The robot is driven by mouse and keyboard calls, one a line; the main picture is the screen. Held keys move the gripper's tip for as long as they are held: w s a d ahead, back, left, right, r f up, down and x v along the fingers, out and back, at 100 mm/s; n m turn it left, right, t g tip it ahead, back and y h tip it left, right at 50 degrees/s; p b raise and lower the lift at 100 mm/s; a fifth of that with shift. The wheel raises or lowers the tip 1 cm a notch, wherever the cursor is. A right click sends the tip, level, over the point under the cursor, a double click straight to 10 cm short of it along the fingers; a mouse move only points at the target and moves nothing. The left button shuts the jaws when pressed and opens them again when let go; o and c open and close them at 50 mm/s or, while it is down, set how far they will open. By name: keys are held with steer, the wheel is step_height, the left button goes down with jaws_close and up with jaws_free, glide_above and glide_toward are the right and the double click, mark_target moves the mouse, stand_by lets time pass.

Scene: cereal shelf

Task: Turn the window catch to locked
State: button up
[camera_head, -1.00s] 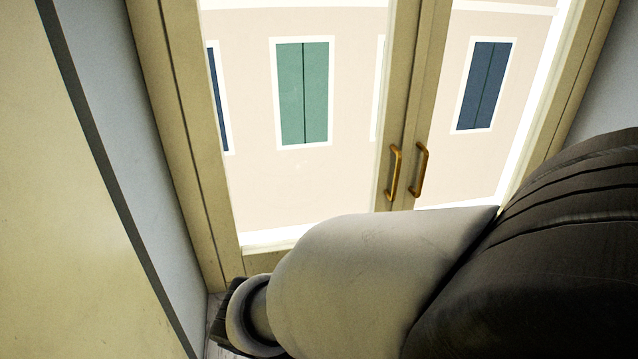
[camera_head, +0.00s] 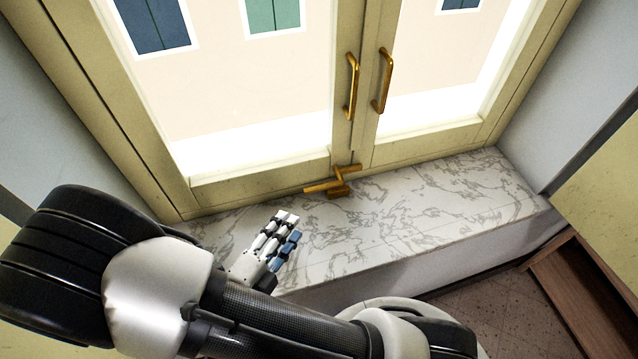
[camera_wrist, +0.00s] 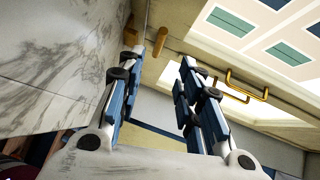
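The brass window catch (camera_head: 338,184) sits low on the window, where the two frames meet just above the marble sill. Its bar lies roughly crosswise, slightly tilted, over a small block. My gripper (camera_head: 288,224) is over the sill, to the left of and nearer than the catch, apart from it in the head view. In the wrist view the two blue-and-white fingers of my gripper (camera_wrist: 170,60) are spread with a gap between them, empty. Brass parts of the catch (camera_wrist: 140,14) show beyond the left finger there, partly hidden by it.
Two upright brass handles (camera_head: 351,87) (camera_head: 384,80) stand above the catch. The marble sill (camera_head: 430,205) is bare to the right. Side walls close in the window at both ends. A brown wooden piece (camera_head: 580,290) stands at the lower right.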

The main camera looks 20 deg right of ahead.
mark_target(318, 187)
steer(key=b+x, duration=0.2)
steer(key=x, duration=1.3)
steer(key=shift+s, duration=0.1)
steer(key=shift+c, duration=0.3)
jaws_close()
